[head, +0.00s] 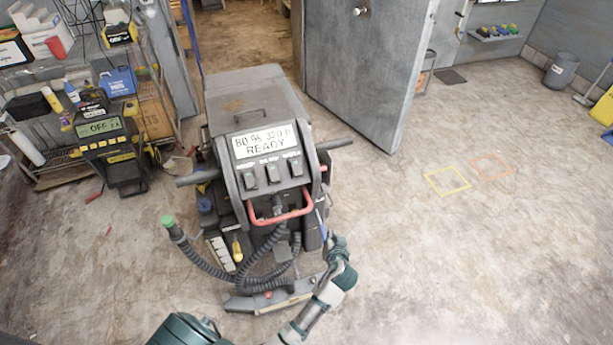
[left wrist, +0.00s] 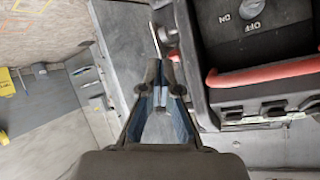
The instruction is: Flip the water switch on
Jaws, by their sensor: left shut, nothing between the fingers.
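The scrubber machine (head: 255,105) stands with its control panel facing me. Three dark switches sit in a row under its lit display (head: 262,143): left (head: 249,180), middle (head: 273,174) and right (head: 297,168). Their small labels are too blurred to read surely. My left gripper (head: 322,222) is shut and empty, low beside the panel's right side, apart from the switches. In the left wrist view my left gripper (left wrist: 163,78) points past the panel edge. That view also shows dark switches (left wrist: 271,108) and a red handle (left wrist: 265,73). My right gripper is not in view.
The red handle (head: 283,219) curves below the switches. A black side grip (head: 335,144) juts out right of the panel. A hose (head: 200,258) hangs at the front left.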

